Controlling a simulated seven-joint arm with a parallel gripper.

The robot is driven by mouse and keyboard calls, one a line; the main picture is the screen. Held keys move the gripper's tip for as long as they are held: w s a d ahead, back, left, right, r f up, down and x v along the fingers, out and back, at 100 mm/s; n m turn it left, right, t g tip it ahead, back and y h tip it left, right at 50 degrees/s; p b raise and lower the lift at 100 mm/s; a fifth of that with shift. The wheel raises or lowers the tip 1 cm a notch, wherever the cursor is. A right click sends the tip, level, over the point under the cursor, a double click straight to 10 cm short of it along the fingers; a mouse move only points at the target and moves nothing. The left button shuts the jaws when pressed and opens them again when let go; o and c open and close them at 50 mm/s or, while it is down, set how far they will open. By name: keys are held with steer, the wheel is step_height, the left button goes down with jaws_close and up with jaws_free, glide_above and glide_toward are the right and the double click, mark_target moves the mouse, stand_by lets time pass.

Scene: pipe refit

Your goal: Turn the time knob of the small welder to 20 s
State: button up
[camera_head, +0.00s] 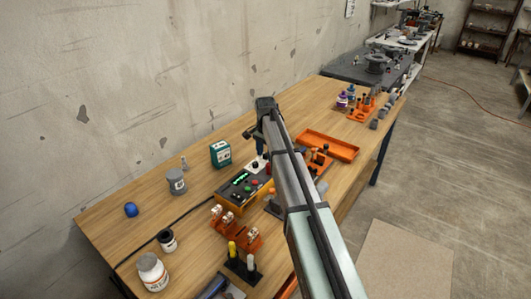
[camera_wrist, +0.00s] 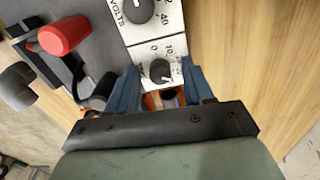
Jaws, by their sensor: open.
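The small welder's white panel (camera_wrist: 175,22) shows in the wrist view, with a large black knob marked VOLTS (camera_wrist: 138,10) at the top and a smaller black knob with its own number scale (camera_wrist: 160,71) below it. The smaller knob's label is hidden, and its exact setting is too small to read. My gripper (camera_wrist: 160,88) is open, with one blue finger on each side of the smaller knob. I cannot tell whether either finger touches it. In the head view the panel (camera_head: 257,165) is partly behind my arm, and my gripper (camera_head: 262,145) is above it.
A red handle (camera_wrist: 64,36) on a grey body is left of the panel. In the head view, a yellow-and-black box with a green display (camera_head: 240,188) is beside it, a green box (camera_head: 220,153) stands behind, and an orange tray (camera_head: 328,141) lies right.

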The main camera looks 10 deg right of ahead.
mark_target(266, 154)
steer(key=shift+r, duration=0.1)
step_height(266, 154, up, 14)
steer(key=shift+f, duration=0.2)
stand_by(0.4)
